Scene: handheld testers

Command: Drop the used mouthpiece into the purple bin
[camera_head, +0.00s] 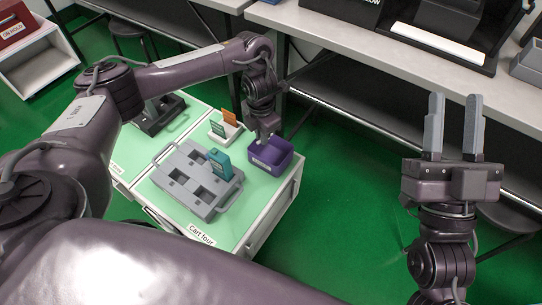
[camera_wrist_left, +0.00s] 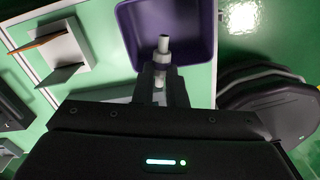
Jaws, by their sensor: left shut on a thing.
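The purple bin (camera_head: 283,168) stands at the right edge of the cart top and has an open top. In the left wrist view the bin (camera_wrist_left: 207,35) fills the top middle. In the head view the mouthpiece is too hidden to make out. My right gripper (camera_head: 453,125) is open and empty, raised over the green floor at the right.
A grey tray (camera_head: 184,180) with sockets and a teal tester (camera_head: 220,163) sits left of the bin. A white holder (camera_head: 226,132) with an orange card stands behind it. A black stool (camera_wrist_left: 265,105) is beside the cart. Grey benches (camera_head: 350,50) run along the back.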

